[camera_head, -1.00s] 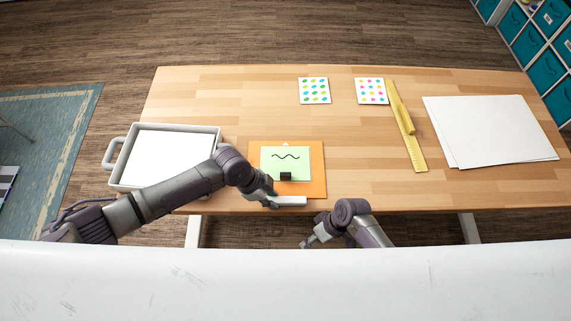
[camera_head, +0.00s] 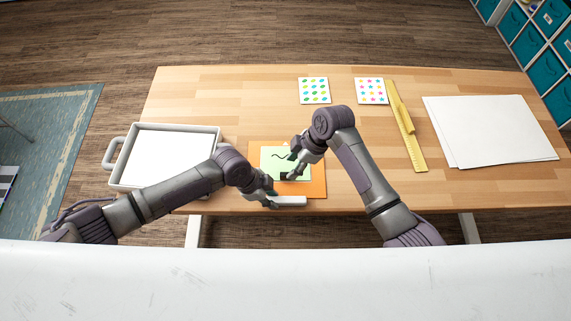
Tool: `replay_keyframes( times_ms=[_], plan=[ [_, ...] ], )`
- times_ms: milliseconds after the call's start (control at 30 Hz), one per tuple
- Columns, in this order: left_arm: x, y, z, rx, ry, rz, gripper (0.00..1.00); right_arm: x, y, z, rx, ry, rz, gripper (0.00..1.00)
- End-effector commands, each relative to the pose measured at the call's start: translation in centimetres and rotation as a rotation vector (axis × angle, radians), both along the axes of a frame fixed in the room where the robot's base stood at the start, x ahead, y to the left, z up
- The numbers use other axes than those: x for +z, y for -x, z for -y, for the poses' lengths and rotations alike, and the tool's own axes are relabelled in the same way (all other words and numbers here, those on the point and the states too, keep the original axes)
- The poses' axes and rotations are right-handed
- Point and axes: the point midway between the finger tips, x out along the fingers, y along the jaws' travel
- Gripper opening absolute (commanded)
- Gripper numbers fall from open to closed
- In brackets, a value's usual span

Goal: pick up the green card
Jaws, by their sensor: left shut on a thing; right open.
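The green card (camera_head: 270,160) with a black wavy line lies on an orange sheet (camera_head: 316,185) near the front edge of the table. A small black block (camera_head: 284,176) sits at the card's lower part, partly hidden. My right gripper (camera_head: 291,174) is open over the card, close to the black block; whether it touches either is unclear. My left gripper (camera_head: 274,200) is shut on a light grey bar (camera_head: 291,201) at the front of the orange sheet. The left fingertips are small and partly hidden.
A white tray (camera_head: 218,132) with a handle stands at the left. Two sticker sheets (camera_head: 314,91) (camera_head: 370,91), a yellow ruler tool (camera_head: 404,116) and white paper sheets (camera_head: 490,130) lie behind and to the right.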

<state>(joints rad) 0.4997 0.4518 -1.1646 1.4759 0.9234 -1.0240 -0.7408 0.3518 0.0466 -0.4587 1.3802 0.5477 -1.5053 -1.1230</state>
Motion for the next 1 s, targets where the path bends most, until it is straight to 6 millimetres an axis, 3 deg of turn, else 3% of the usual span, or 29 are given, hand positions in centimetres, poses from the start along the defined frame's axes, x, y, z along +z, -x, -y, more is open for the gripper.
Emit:
replay_keyframes(
  times_ms=[33,167,500,767,867,1000],
  plan=[
    [-0.7,0.6,-0.4,-0.003,-0.013,-0.014,0.00,-0.5,0.0,-0.2,-0.001,-0.001,0.000,0.47],
    [-0.7,0.6,-0.4,-0.003,-0.013,-0.014,0.00,-1.3,0.0,-0.4,-0.001,0.001,0.000,0.47],
    [-0.7,0.6,-0.4,-0.003,-0.014,-0.014,0.00,-5.6,-0.1,-1.7,-0.001,0.000,-0.003,0.47],
    [-0.7,0.6,-0.4,-0.003,-0.014,-0.014,0.00,-6.0,-0.2,-1.8,-0.001,0.000,0.001,0.47],
    [-0.7,0.6,-0.4,-0.003,-0.014,-0.014,0.00,-6.0,-0.2,-1.8,-0.001,0.000,0.001,0.35],
    [-0.7,0.6,-0.4,-0.003,-0.014,-0.014,0.00,-6.0,-0.2,-1.8,-0.001,0.000,0.001,0.12]
  ],
)
